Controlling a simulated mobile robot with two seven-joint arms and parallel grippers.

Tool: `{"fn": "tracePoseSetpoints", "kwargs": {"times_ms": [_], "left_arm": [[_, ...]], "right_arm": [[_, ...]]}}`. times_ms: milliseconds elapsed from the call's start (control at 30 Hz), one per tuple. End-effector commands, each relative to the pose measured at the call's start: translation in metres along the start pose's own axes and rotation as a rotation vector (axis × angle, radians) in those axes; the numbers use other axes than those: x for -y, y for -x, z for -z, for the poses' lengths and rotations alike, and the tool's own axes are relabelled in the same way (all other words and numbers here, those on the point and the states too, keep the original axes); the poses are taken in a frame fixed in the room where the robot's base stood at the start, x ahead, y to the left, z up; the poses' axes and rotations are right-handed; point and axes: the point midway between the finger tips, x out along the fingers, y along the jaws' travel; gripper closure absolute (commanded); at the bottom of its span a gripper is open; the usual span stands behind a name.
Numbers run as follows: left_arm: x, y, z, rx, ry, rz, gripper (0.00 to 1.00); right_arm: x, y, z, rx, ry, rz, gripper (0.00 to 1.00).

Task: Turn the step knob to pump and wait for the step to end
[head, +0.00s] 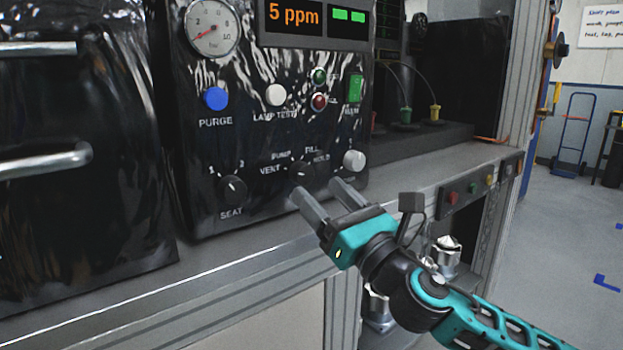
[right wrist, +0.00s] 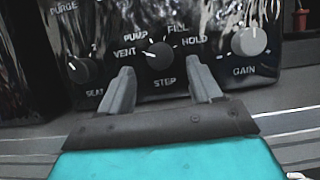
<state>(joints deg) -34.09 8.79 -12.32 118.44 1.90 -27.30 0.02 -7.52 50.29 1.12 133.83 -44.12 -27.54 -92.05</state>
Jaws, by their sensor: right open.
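The black step knob (right wrist: 159,56) sits on the dark panel above the word STEP, ringed by the labels VENT, PUMP, FILL and HOLD. Its white mark points left, towards VENT. In the head view the step knob (head: 302,172) shows just beyond the fingertips. My right gripper (head: 322,197) is open, its two fingers pointing at the panel. In the right wrist view, the fingers of the right gripper (right wrist: 163,84) lie to either side below the knob, apart from it as far as I can tell. My left gripper is not in view.
The seat knob (head: 232,188) is left of the step knob, and the pale gain knob (right wrist: 248,41) is right. Above are a gauge (head: 212,27), a blue purge button (head: 215,98) and a display (head: 294,15) reading 5 ppm. A ledge (head: 225,262) runs below the panel.

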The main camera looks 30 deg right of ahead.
Motion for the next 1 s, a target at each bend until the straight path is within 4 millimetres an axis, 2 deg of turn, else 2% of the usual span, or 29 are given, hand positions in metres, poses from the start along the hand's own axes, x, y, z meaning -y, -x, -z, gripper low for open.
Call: {"fn": "tracePoseSetpoints", "kwargs": {"times_ms": [100,300,767,1000], "left_arm": [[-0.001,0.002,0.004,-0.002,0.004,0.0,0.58],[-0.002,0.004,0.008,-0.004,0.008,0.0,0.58],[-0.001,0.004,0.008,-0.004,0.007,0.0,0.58],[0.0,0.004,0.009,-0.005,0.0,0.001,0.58]], "right_arm": [[0.0,-0.015,-0.002,0.003,0.003,-0.001,0.36],[0.0,-0.03,-0.001,0.001,0.001,0.0,0.36],[0.0,-0.037,0.0,-0.001,0.0,0.0,0.36],[0.0,-0.036,0.0,0.0,0.001,0.0,0.59]]}}
